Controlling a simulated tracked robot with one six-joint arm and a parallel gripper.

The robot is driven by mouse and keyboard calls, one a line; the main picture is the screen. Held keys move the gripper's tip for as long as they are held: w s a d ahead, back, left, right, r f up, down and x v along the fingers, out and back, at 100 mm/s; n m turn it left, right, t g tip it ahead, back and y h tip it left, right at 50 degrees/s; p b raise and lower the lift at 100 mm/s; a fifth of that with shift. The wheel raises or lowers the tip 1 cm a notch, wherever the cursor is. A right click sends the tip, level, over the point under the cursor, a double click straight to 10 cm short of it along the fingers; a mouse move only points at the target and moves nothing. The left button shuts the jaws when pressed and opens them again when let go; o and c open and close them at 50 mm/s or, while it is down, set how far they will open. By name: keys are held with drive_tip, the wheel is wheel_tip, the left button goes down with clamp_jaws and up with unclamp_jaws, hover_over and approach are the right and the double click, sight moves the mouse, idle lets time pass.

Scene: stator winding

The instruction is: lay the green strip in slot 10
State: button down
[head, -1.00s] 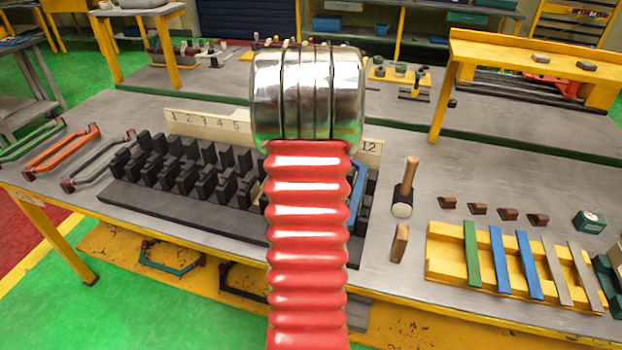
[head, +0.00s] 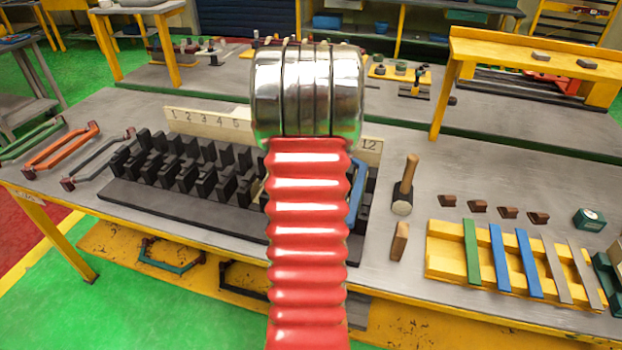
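A green strip (head: 471,252) lies at the left end of the yellow rack (head: 445,233) on the right of the bench. Two blue strips and two grey strips lie to its right on the same rack. The black slotted stator block (head: 180,203) stands at the middle left, with a numbered board (head: 205,126) behind it. Numbers 1 to 5 and 12 show; the board around slot 10 is hidden behind my red ribbed arm. A blue piece (head: 356,190) shows near the block's right end. My gripper's fingers are not visible.
A mallet (head: 404,190) and a wooden block (head: 399,242) lie between the stator block and the rack. Several brown wedges (head: 508,212) and a green box (head: 589,220) lie behind the rack. Orange, green and grey coil frames (head: 60,150) lie at left.

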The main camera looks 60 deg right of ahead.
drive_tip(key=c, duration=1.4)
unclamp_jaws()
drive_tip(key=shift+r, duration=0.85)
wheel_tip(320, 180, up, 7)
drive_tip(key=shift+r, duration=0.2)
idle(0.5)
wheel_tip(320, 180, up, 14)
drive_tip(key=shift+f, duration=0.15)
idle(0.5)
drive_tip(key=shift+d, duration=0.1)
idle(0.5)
